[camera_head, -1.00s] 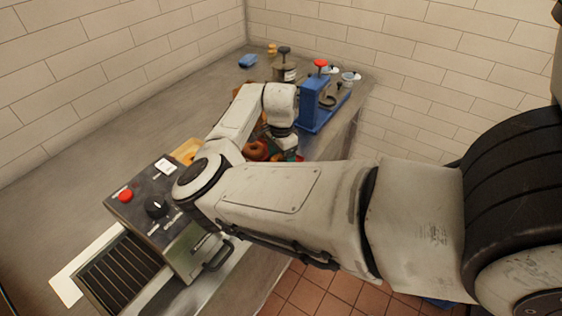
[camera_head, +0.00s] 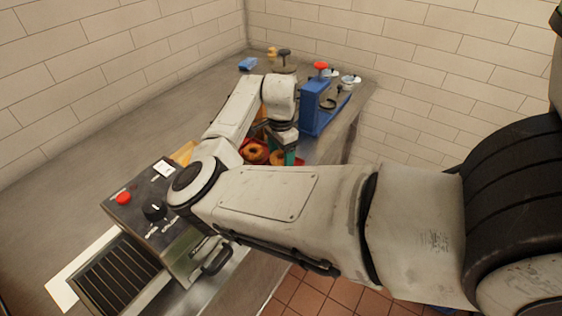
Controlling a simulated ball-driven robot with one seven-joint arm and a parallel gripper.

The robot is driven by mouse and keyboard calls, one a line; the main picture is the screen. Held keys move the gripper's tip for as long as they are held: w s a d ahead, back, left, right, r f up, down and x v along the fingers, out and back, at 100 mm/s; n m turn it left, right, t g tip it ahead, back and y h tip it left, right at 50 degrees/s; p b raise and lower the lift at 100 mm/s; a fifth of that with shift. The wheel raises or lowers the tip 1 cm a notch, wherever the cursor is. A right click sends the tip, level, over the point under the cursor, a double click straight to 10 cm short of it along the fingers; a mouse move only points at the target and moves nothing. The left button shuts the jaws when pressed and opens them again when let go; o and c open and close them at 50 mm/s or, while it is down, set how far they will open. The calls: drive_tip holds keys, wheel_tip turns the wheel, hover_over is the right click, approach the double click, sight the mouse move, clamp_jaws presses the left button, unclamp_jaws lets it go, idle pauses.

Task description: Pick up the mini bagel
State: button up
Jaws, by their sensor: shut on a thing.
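A brown bagel (camera_head: 255,153) lies in a red tray (camera_head: 246,145) on the counter, left of my gripper. A second brown ring, the mini bagel (camera_head: 277,158), shows in part right beside the green fingers of my gripper (camera_head: 289,158). My gripper points down below the wrist, over the tray's right side. It is shut on the mini bagel, though the grip itself is small and partly hidden. My forearm covers the near part of the tray, and I cannot tell whether the mini bagel is clear of the tray.
A blue press with a red knob (camera_head: 320,66) stands close to the right of my wrist. A dark control box with a red button (camera_head: 123,198) is at the front left. A blue item (camera_head: 247,63) lies at the back. The left counter is clear.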

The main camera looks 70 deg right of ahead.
drive_tip(key=s+a+r+b, duration=0.2)
drive_tip(key=s+a+r, duration=0.5)
drive_tip(key=s+r, duration=0.3)
drive_tip(key=shift+s+r, duration=0.15)
drive_tip(key=shift+s, duration=0.9)
